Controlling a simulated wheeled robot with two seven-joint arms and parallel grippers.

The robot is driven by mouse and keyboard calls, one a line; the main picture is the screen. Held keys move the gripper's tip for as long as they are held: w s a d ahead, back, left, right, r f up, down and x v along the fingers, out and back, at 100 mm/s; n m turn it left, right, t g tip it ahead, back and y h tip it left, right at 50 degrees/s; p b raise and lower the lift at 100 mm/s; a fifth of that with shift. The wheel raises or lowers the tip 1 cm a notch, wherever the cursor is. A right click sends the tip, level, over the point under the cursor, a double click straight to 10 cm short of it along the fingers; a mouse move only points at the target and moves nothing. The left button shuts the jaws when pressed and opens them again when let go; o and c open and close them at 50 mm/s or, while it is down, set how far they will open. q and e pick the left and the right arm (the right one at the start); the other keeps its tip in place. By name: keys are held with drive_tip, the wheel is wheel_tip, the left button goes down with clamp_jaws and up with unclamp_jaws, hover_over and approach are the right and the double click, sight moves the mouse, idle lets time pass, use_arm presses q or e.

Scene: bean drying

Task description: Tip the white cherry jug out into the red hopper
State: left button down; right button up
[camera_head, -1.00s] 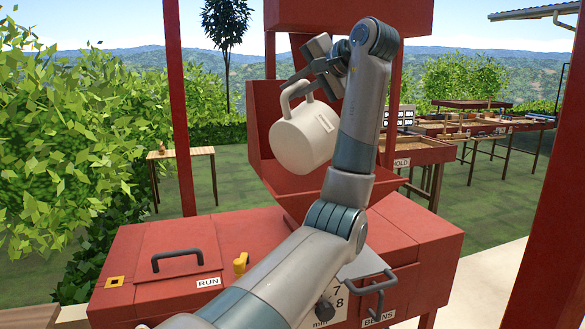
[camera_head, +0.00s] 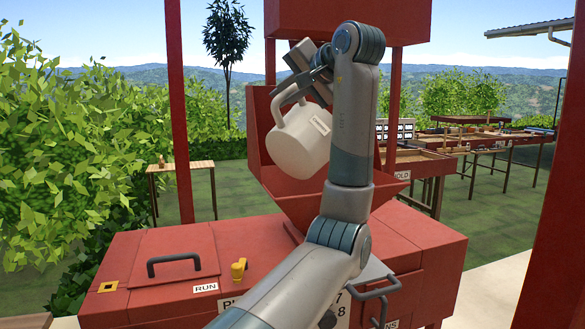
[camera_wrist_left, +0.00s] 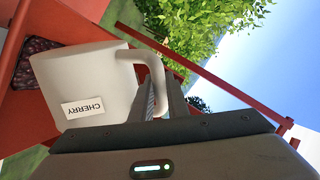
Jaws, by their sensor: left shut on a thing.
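The white cherry jug (camera_head: 298,145) hangs tilted over the red hopper (camera_head: 262,115), with its handle up and to the left. Its CHERRY label shows in the left wrist view, where the jug (camera_wrist_left: 95,75) fills the left side. My left gripper (camera_head: 300,88) is shut on the jug's handle, above the body. The inside of the jug is hidden in both views. In the left wrist view, dark red cherries (camera_wrist_left: 35,58) show past the jug's edge, against red surfaces. My right gripper is out of view.
Below the hopper is a red machine body with a RUN hatch (camera_head: 172,262), a yellow knob (camera_head: 239,269) and a handle (camera_head: 376,291). Red posts (camera_head: 178,110) stand around it. A small wooden table (camera_head: 181,170) stands behind left; long tables stand behind right.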

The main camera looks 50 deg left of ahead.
sight(271, 109)
use_arm(q)
drive_tip(key=shift+s+d+f+n+t+b, duration=0.1)
drive_tip(key=shift+s+f+n+t+b, duration=0.15)
drive_tip(key=shift+s+b, duration=0.35)
drive_tip(key=shift+s+d+f+n+t+b, duration=0.15)
drive_tip(key=shift+s+f+n+b, duration=0.15)
drive_tip(key=shift+s+b, duration=0.3)
drive_tip(key=shift+s+a+r, duration=0.1)
drive_tip(key=shift+s+a, duration=0.1)
drive_tip(key=shift+s, duration=0.15)
drive_tip(key=shift+w, duration=0.1)
drive_tip(key=shift+s+f+n+b, duration=0.25)
drive_tip(key=shift+s+f+b, duration=0.15)
drive_tip(key=shift+b, duration=0.25)
drive_tip(key=b, duration=0.1)
drive_tip(key=f+b, duration=0.1)
drive_tip(key=f+n+t+b, duration=0.1)
drive_tip(key=shift+s+d+y, duration=0.3)
drive_tip(key=shift+d, duration=0.1)
drive_tip(key=shift+s+n+b, duration=0.35)
drive_tip(key=shift+s+n, duration=0.05)
drive_tip(key=shift+s, duration=0.1)
